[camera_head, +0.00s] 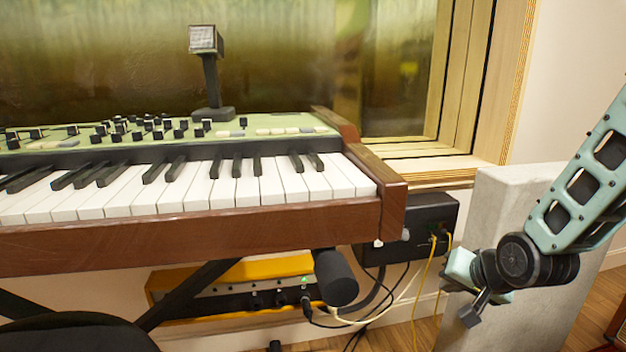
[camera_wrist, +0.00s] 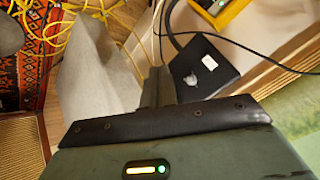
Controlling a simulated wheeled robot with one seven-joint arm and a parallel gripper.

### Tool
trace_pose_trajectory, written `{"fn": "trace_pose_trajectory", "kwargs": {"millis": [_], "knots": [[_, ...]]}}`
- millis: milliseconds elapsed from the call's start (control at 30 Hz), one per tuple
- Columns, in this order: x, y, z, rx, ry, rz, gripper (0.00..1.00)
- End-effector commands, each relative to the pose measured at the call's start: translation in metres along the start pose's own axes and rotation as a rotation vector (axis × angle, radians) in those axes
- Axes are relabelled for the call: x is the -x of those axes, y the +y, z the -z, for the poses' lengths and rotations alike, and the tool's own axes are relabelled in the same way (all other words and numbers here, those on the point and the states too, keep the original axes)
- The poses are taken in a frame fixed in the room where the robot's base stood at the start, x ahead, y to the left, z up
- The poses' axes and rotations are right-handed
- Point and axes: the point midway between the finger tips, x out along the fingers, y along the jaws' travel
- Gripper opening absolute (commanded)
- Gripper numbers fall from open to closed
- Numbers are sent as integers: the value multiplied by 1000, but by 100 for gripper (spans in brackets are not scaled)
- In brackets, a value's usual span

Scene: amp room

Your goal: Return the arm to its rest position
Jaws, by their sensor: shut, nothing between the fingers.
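My arm (camera_head: 585,185) comes in from the right edge of the head view, pale green with dark joints. It angles down to my gripper (camera_head: 469,317), which hangs in front of the grey block, right of the keyboard. My gripper is shut and empty. In the wrist view, the closed dark fingers (camera_wrist: 158,86) stick up beyond a dark plate, and the lit body fills the bottom. The fingers touch nothing that I can make out.
A wood-framed keyboard (camera_head: 200,235) fills the left and middle. A grey block (camera_head: 505,210) stands behind my arm. A black box (camera_head: 420,222) with yellow cables (camera_head: 424,290) sits beside it. A yellow amp (camera_head: 240,275) lies under the keyboard.

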Motion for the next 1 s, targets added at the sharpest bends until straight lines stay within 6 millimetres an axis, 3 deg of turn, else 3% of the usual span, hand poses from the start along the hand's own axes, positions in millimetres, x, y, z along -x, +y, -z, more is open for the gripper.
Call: {"fn": "trace_pose_trajectory", "kwargs": {"millis": [200,533,700,1000], "knots": [[57,39,-19,263,-190,-167,0],[127,70,-50,479,-443,-243,0],[152,12,-75,617,-518,-171,0],[217,-64,-134,883,-659,-67,0]]}}
